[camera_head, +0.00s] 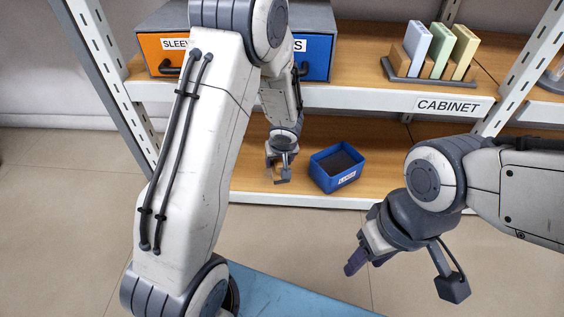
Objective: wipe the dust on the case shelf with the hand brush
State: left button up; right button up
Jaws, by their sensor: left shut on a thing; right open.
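My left arm crosses the view from the bottom, and its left gripper (279,177) is at the lower wooden shelf (258,150). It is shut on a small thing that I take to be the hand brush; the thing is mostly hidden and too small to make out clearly. The gripper is just left of a blue bin. My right gripper (362,262) is open and empty, in front of the shelf unit and low on the right. I cannot make out dust on the shelf boards. No shelf that I can read is labelled as the case shelf.
The blue bin (322,176) with dark contents stands on the lower shelf. The upper shelf edge (385,103) reads CABINET. Above it are an orange drawer (157,63), a blue drawer (317,64) and a rack with blue, green and yellow slabs (440,48). Metal posts flank the shelves.

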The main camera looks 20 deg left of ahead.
pick_arm(q)
jog(key=f, duration=0.1)
jog(key=f+b, duration=0.2)
jog(key=f, duration=0.1)
jog(key=shift+w+d, duration=0.1)
jog(key=shift+d, duration=0.25)
jog(key=shift+f+b, duration=0.75)
jog(key=shift+b, duration=0.05)
jog(key=shift+f+b, duration=1.05)
jog(key=shift+b, duration=0.2)
jog(key=shift+a+r, duration=0.1)
